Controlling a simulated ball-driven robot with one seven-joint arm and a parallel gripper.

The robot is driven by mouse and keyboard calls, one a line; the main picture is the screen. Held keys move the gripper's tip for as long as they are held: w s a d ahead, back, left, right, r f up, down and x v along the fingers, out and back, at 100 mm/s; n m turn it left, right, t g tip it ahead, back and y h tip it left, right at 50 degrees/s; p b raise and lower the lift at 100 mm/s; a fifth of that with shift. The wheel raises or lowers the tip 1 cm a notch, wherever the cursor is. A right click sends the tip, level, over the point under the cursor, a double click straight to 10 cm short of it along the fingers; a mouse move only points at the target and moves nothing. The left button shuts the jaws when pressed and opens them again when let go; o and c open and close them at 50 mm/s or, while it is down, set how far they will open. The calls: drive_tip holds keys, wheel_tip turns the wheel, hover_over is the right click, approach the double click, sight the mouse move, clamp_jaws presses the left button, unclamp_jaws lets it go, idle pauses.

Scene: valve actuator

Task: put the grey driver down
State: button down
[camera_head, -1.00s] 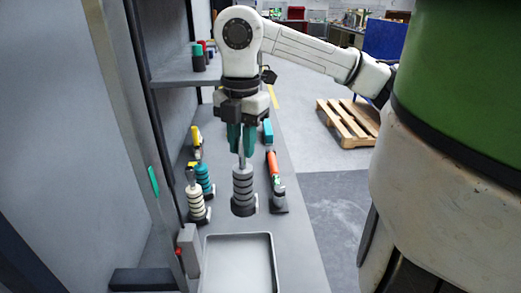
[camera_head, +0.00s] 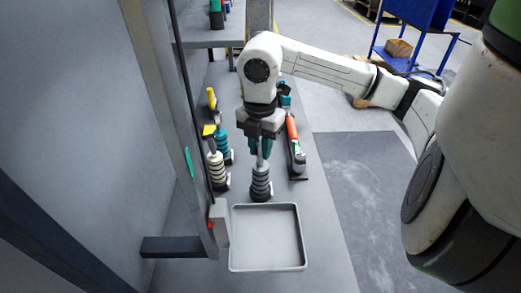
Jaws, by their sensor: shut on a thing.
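The grey driver (camera_head: 260,182) stands upright on the bench, or just above it, right behind the tray; I cannot tell whether its base touches the surface. It has a ribbed grey body and a thin shaft on top. My gripper (camera_head: 260,152) points down over it, its teal fingers shut on the shaft. The fingertips are partly hidden by the wrist above.
A shallow grey tray (camera_head: 266,236) lies empty in front of the driver. To the left stand a white ribbed driver (camera_head: 217,168) and a teal one (camera_head: 223,146). An orange tool (camera_head: 293,135) stands to the right. A shelf post and wall close off the left.

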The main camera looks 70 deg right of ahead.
drive_tip(key=shift+f, duration=1.25)
drive_tip(key=c, duration=1)
unclamp_jaws()
drive_tip(key=shift+o, duration=0.2)
wheel_tip(320, 180, up, 12)
drive_tip(key=shift+r+b, duration=0.15)
drive_tip(key=shift+b, duration=1.1)
